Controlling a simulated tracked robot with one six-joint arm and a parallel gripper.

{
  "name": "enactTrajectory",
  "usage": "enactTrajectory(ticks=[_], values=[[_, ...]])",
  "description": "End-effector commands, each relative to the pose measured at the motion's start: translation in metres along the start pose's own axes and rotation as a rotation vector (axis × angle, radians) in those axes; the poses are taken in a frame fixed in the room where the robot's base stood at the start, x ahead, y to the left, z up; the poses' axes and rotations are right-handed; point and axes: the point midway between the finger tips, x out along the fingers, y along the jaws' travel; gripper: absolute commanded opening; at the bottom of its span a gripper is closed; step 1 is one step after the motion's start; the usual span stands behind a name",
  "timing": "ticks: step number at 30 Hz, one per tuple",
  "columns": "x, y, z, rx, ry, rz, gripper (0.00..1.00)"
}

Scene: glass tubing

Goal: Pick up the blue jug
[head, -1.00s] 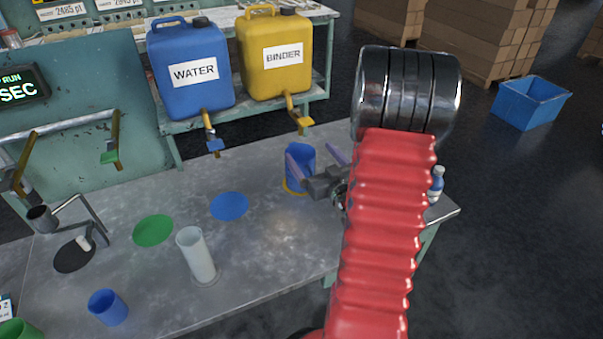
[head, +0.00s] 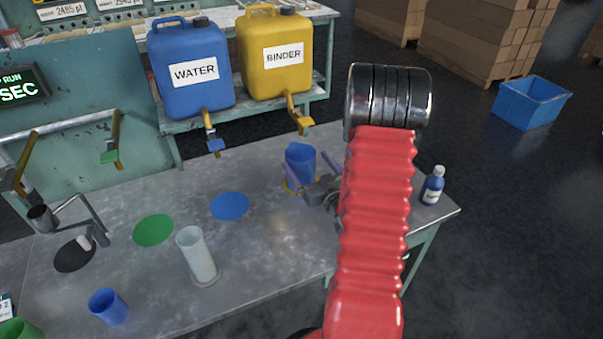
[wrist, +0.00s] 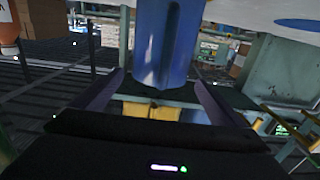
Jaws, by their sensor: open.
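The blue jug (head: 300,158) stands upright on the grey workbench, right of the blue disc. A bit of yellow shows low on its left; the base is partly hidden by my gripper. My gripper (head: 311,170) is open at the jug, one purple finger in front of its left side and the other near its right side. In the wrist view, which looks upside down, the jug (wrist: 165,45) is between the open fingers (wrist: 157,95). I cannot tell whether either finger touches it. A second, smaller-looking blue cup (head: 108,307) stands at the bench's front left.
A clear cylinder (head: 198,258), a blue disc (head: 229,206), a green disc (head: 153,230) and a black disc (head: 74,255) are on the bench. A small blue bottle (head: 432,186) stands right of my arm. Water (head: 193,72) and binder (head: 280,55) canisters with taps are behind.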

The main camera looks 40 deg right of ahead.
Motion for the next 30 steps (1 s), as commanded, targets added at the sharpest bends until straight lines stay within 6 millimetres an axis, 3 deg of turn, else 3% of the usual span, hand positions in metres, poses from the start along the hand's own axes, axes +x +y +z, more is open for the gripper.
enactTrajectory(ticks=[7, 18, 30], values=[[0.007, 0.0, 0.0, -0.001, 0.001, -0.001, 0.93], [0.048, 0.0, 0.0, 0.0, 0.001, 0.0, 0.93], [0.05, 0.0, 0.0, 0.0, 0.0, 0.0, 0.93]])
